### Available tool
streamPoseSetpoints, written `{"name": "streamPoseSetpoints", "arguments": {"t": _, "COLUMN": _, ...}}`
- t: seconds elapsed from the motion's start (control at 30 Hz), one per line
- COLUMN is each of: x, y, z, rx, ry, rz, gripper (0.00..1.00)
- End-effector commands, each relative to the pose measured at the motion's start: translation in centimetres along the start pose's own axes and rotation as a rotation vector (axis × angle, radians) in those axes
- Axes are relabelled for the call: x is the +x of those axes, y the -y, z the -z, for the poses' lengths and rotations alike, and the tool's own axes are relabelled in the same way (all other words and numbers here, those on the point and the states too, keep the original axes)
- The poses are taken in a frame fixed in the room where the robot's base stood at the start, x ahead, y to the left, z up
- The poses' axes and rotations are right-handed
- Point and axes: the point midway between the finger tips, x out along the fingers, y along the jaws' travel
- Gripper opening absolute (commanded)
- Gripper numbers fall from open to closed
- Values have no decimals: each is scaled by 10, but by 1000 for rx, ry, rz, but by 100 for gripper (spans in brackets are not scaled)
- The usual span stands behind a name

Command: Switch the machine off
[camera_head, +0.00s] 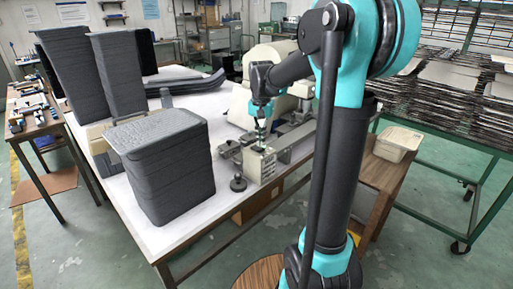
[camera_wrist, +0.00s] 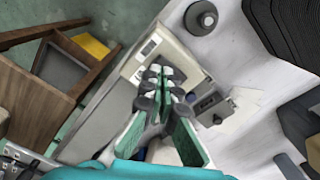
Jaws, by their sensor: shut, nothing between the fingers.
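The machine (camera_head: 259,166) is a beige-grey metal unit with a boxy end at the front edge of the white table, with small dark markings on its front face. In the wrist view its pale top (camera_wrist: 184,58) carries a small light-and-dark panel (camera_wrist: 150,46). I cannot tell which part is the switch. My gripper (camera_head: 260,140) points down over the boxy end. In the wrist view my gripper (camera_wrist: 162,78) is shut and empty, with its fingertips over the pale top, just below the small panel in the picture. Whether they touch it is unclear.
A stack of dark grey trays (camera_head: 170,165) stands left of the machine, with taller stacks behind. A round dark knob-like piece (camera_head: 238,183) sits beside the machine. A wooden stand with a pale bin (camera_head: 398,142) is at right. White table surface (camera_head: 205,105) is free behind.

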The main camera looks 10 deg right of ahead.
Motion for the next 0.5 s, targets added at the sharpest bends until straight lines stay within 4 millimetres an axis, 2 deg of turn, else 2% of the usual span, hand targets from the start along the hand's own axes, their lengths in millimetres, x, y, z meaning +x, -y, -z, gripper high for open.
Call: {"name": "streamPoseSetpoints", "arguments": {"t": 0.5, "x": 7, "y": 0, "z": 0, "rx": 0, "ry": 0, "rz": 0, "gripper": 0}}
